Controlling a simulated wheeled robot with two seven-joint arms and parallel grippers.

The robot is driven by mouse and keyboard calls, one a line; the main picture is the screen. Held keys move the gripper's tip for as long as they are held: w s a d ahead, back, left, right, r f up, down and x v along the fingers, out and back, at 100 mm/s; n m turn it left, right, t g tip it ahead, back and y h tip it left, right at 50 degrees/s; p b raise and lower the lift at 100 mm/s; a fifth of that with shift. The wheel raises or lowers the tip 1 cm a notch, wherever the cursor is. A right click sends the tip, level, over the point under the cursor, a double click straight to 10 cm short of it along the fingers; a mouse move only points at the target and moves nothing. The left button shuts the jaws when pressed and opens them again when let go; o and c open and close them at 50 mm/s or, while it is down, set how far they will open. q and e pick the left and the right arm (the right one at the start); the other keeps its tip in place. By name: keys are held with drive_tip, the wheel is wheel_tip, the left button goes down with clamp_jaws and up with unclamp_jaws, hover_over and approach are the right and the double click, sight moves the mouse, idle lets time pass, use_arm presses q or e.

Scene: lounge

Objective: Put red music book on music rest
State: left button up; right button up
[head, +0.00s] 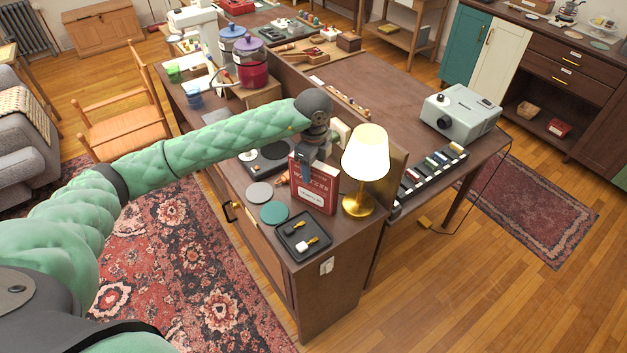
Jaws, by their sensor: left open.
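A red book (321,189) with white lettering stands upright on the dark wooden cabinet (341,248), beside the lamp. My left gripper (311,172) is open at the book's top edge, pointing down. One finger shows in front of the cover; the other finger is hidden, so I cannot tell whether the book touches either of them. I cannot clearly make out a music rest in this view. My right gripper is not in view.
A brass lamp (364,160) stands close right of the book. A black tray (303,236), a green disc (274,213), a grey disc (260,193) and a turntable (268,158) lie near it. A projector (460,111) stands on the table behind.

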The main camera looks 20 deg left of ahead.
use_arm(q)
drive_tip(key=shift+f, duration=0.4)
clamp_jaws()
